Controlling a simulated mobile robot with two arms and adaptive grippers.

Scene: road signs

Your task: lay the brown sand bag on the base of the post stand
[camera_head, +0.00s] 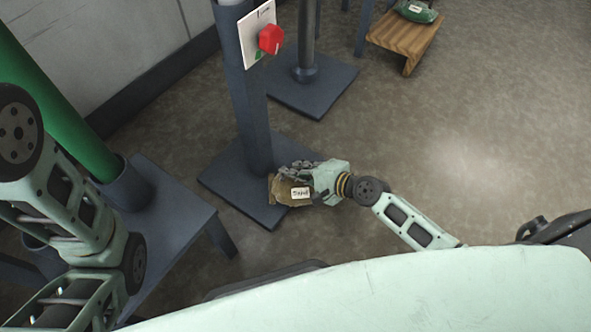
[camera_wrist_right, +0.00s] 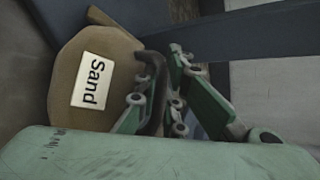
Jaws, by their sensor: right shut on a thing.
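The brown sand bag (camera_head: 280,192), with a white "Sand" label, is at the right-hand part of the dark blue-grey base (camera_head: 226,183) of the post stand. In the head view it overlaps the base's edge; I cannot tell whether it touches the base. My right gripper (camera_head: 307,176) is shut on the bag from its right side. In the right wrist view the bag (camera_wrist_right: 118,58) is close, and my right gripper's green fingers (camera_wrist_right: 165,88) close around its dark handle. The post (camera_head: 253,120) rises upright from the base. My left arm shows at left, but its gripper is out of view.
A red knob (camera_head: 271,39) on a white plate sits on the post. A second stand base (camera_head: 308,92) is behind. A blue-grey table (camera_head: 168,215) with a green pole stands at left. A wooden stool (camera_head: 404,37) carries a green bag (camera_head: 416,11). Floor at right is clear.

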